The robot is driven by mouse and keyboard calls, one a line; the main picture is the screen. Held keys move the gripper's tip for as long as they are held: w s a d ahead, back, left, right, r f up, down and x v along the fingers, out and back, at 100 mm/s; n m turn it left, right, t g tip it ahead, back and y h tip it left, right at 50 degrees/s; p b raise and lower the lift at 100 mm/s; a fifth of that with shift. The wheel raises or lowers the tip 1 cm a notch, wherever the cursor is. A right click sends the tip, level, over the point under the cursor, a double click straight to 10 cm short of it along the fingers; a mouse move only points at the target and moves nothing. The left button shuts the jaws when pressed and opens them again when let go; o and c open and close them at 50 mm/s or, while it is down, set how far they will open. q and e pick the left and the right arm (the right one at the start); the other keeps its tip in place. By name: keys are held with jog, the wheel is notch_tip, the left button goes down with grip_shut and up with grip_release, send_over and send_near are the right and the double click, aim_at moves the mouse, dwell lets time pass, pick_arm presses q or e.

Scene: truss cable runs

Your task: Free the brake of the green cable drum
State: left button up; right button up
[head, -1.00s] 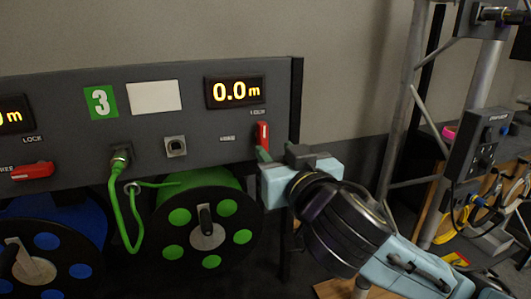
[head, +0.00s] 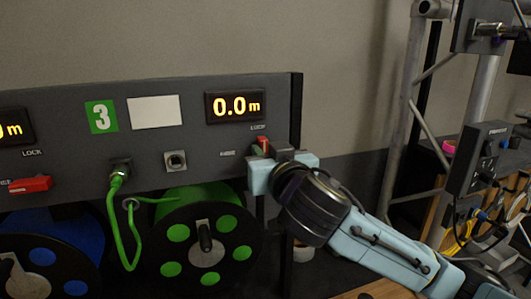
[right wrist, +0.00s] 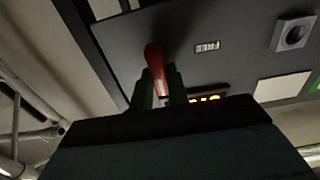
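The green cable drum (head: 207,236) hangs under the grey panel, below the green number 3 plate. Its red brake lever (head: 262,145) is at the panel's right end, under the LOCK label and right of the FREE label. The lever still points up toward LOCK. My right gripper (head: 266,158) is at the lever and hides its lower part. In the right wrist view the red lever (right wrist: 157,70) stands between my two fingers (right wrist: 160,93), which lie close against both sides. My left gripper is not in view.
The grey panel (head: 70,130) carries a 0.0 m display (head: 234,106) above the lever. A green cable (head: 112,220) loops from a panel socket. A blue drum (head: 50,245) with its own red lever (head: 30,184) is at left. A metal truss (head: 425,130) stands at right.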

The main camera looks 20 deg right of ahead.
grip_shut()
jog(key=shift+a+f+n+p, duration=0.15)
jog(key=shift+n+p, duration=2.05)
jog(key=shift+n, duration=0.8)
jog(key=shift+a+f+n+p, duration=0.2)
jog(key=shift+n+p, duration=2.05)
jog(key=shift+n, duration=0.75)
jog(key=shift+a+f+n+p, duration=0.15)
jog(key=shift+n+p, duration=2.05)
jog(key=shift+n, duration=0.8)
jog(key=o, duration=0.6)
grip_release()
